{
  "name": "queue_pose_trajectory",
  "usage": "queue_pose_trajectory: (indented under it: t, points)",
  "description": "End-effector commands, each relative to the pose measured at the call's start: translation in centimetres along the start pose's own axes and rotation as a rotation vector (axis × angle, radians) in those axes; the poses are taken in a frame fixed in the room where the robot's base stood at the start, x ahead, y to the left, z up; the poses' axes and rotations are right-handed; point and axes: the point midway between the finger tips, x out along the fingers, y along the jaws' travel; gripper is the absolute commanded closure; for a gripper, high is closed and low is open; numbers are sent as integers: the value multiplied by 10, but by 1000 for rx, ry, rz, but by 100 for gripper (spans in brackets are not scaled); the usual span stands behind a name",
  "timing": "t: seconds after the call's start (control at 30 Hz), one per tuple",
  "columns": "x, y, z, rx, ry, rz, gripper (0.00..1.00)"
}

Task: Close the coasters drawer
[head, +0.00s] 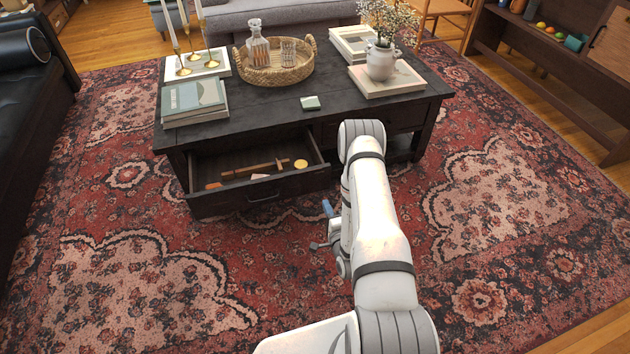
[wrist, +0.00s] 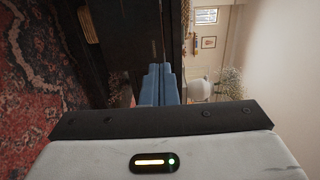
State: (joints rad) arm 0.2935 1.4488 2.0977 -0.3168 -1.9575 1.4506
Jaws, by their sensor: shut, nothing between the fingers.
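The dark drawer (head: 225,200) in the left half of the black coffee table's (head: 270,112) front stands open. Its front panel has a dark handle (head: 263,197). Inside lie a long wooden piece (head: 256,170), a round yellow item (head: 301,164) and a few small things. My gripper (head: 327,208) is shut and empty, near the right end of the drawer front in the head view. In the wrist view, the blue fingers (wrist: 159,85) point towards a dark wooden surface; whether they touch it I cannot tell.
On the tabletop are books (head: 194,100), a wicker tray (head: 273,73) with a decanter, a flower vase (head: 381,62) and a small greenish square item (head: 310,103). A black sofa (head: 30,110) is at left. The patterned rug (head: 150,270) before the table is clear.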

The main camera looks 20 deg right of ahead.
Motion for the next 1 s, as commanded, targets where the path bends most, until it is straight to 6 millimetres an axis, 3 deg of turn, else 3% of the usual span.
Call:
queue_pose_trajectory:
  t: [0.6, 0.8, 1.0]
  points:
    - [115, 0, 1, -3, -2, -4, 100]
    - [133, 0, 1, -3, -1, -2, 100]
    - [137, -1, 1, -3, -1, 0, 100]
